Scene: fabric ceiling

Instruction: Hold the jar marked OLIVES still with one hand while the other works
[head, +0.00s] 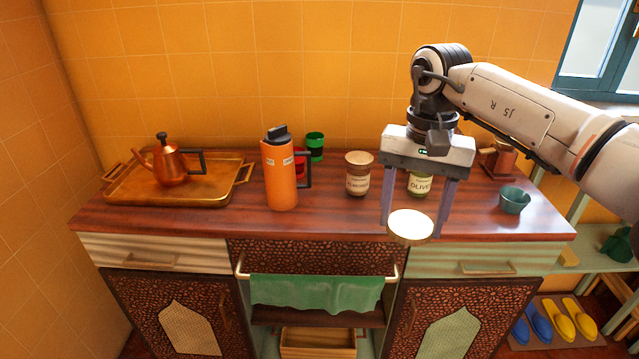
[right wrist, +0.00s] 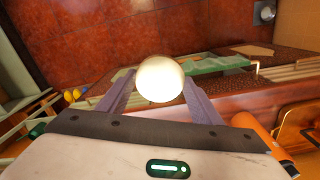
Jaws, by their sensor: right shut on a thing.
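The jar marked OLIVES (head: 420,184) stands upright on the wooden counter. It shows between the fingers of my right gripper (head: 412,228), behind them, and its top is hidden by the gripper body. My right gripper is shut on a round, pale cream disc (head: 410,225) that looks like a lid. The disc is held in front of the jar, near the counter's front edge, apart from it. In the right wrist view the disc (right wrist: 160,79) sits between the two fingertips. My left gripper is not in view, and nothing is seen holding the jar.
A second labelled jar (head: 358,182) with a tan top stands left of the OLIVES jar. Further left are an orange flask (head: 280,178), a green cup (head: 315,141) and a brass tray (head: 122,190) with a copper teapot (head: 172,168). A teal bowl (head: 514,200) stands right.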

